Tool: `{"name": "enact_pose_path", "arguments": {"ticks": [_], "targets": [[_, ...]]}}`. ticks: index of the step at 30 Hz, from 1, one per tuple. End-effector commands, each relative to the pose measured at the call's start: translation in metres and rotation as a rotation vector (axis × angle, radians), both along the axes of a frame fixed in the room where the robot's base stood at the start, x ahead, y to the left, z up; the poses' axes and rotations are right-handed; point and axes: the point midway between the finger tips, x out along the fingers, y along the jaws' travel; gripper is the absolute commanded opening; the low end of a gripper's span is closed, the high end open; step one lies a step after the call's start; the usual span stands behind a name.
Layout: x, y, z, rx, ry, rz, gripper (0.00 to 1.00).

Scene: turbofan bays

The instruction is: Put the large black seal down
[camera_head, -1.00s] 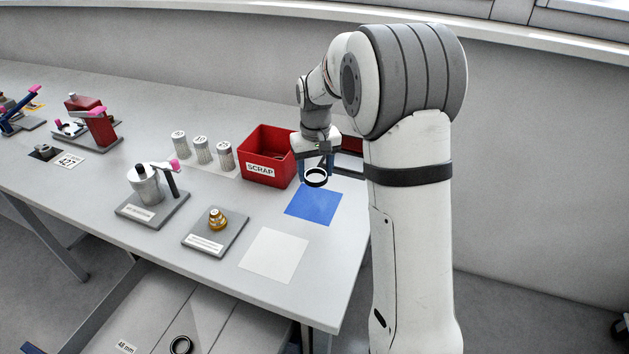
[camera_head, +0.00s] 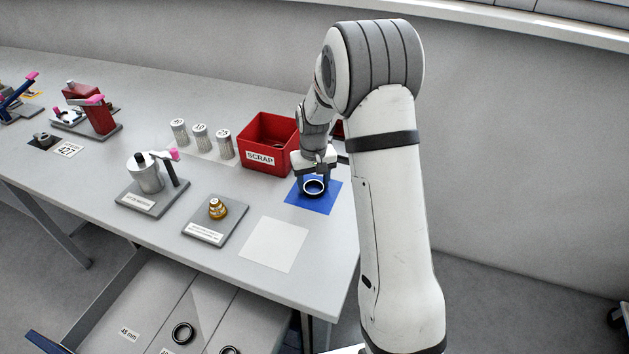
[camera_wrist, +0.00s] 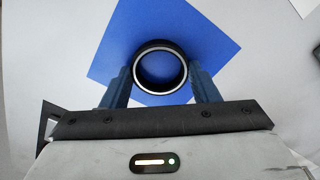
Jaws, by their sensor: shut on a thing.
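The large black seal (camera_head: 314,187) is a black ring with a pale inner rim. My gripper (camera_head: 314,184) is shut on it, with the seal over the blue mat (camera_head: 327,206). In the wrist view the seal (camera_wrist: 160,86) sits between the two blue fingers of my gripper (camera_wrist: 160,84), with blue mat around and inside the ring. It is low over the mat; I cannot tell whether it touches.
A red SCRAP box (camera_head: 266,160) stands just behind and left of the mat. A white mat (camera_head: 274,245) lies in front, empty. A brass part on a grey plate (camera_head: 215,229) and three canisters (camera_head: 200,137) stand to the left. An open drawer (camera_head: 150,297) below holds black rings.

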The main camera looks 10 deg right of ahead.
Motion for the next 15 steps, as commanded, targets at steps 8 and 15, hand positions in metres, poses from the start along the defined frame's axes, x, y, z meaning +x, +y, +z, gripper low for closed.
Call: {"name": "enact_pose_path", "arguments": {"ticks": [8, 15], "targets": [[0.0000, -0.0008, -0.0029, 0.000, 0.000, -0.001, 0.58], [-0.0001, -0.0011, -0.0026, 0.000, 0.000, -0.002, 0.77]]}}
